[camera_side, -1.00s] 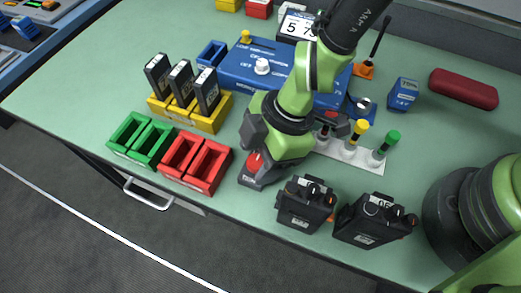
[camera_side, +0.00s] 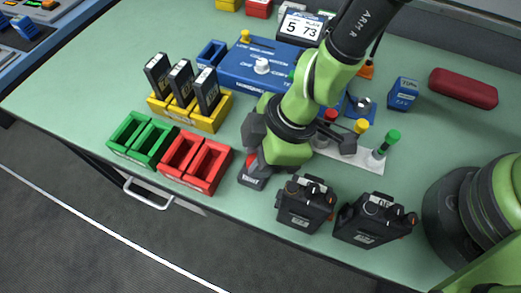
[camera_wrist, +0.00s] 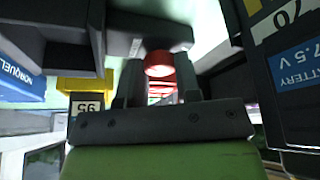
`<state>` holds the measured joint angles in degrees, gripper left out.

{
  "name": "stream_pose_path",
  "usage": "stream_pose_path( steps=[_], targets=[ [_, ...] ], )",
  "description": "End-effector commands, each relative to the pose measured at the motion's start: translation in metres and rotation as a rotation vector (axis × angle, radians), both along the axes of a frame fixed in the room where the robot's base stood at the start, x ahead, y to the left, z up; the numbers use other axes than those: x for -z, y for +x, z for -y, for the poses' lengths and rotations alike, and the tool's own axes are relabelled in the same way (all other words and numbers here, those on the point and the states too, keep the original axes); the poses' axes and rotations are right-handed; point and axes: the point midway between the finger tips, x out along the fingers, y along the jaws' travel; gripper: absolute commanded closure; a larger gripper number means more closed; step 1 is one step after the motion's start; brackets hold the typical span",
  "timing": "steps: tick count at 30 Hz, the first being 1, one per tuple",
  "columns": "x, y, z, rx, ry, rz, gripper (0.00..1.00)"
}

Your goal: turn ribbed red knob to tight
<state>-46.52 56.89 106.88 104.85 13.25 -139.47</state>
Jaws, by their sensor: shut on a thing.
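A red knob (camera_side: 251,160) shows low at my gripper in the side view, over a small dark grey block (camera_side: 251,180) near the table's front edge. In the wrist view a red round end (camera_wrist: 160,65) sits between the two grey fingers of my gripper (camera_wrist: 160,82). The fingers are shut on it. My gripper and wrist hide much of the knob in the side view, and its ribs are too small to tell.
Red bins (camera_side: 207,168) and green bins (camera_side: 139,138) stand left of the knob. Two black battery packs (camera_side: 305,203) (camera_side: 374,219) stand close on the right. Behind are a yellow rack (camera_side: 215,117), a blue console (camera_side: 242,68) and yellow and green-topped pieces (camera_side: 390,138).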

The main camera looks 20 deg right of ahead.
Motion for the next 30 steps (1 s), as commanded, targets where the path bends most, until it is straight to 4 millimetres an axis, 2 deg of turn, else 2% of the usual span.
stream_pose_path(
  steps=[13, 14, 15, 17, 26, 30],
  targets=[
    [-0.001, 0.0, 0.0, 0.032, 0.0, 0.001, 0.93],
    [-0.001, 0.0, 0.0, 0.032, 0.0, 0.001, 0.65],
    [-0.001, 0.0, 0.0, 0.032, 0.0, 0.001, 0.55],
    [-0.001, 0.0, 0.0, 0.032, 0.0, 0.001, 0.44],
    [-0.002, 0.0, 0.0, 0.032, 0.0, 0.001, 0.44],
    [-0.013, -0.001, 0.004, 0.031, 0.001, 0.001, 0.44]
  ],
)
